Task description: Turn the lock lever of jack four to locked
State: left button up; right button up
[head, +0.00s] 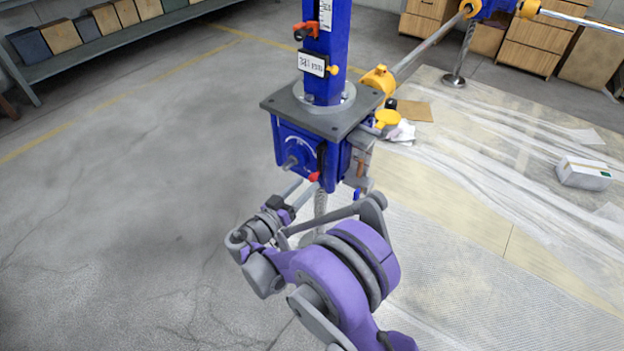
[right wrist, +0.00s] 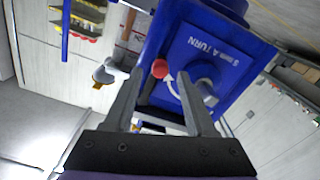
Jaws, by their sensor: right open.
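A blue screw jack (head: 297,155) stands ahead of me, with a blue gearbox under a grey plate (head: 322,112). A lever with a red ball end (head: 314,177) hangs down on the gearbox's front. I cannot read a jack number. My right gripper (head: 303,190) reaches up just below the gearbox. In the right wrist view its fingers (right wrist: 157,75) are open, and the red ball (right wrist: 160,68) appears between their tips. I cannot tell whether they touch it. My left gripper is not in view.
A small display (head: 313,64) and a red clamp (head: 305,31) sit on the blue column above. A yellow-jointed rod (head: 380,80) runs back right. A white box (head: 584,173) lies on the sheeted floor. The floor at left is clear.

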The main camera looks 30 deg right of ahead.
aim_at(310, 180)
jog(key=shift+x, duration=2.15)
grip_shut()
jog(key=shift+a, duration=0.1)
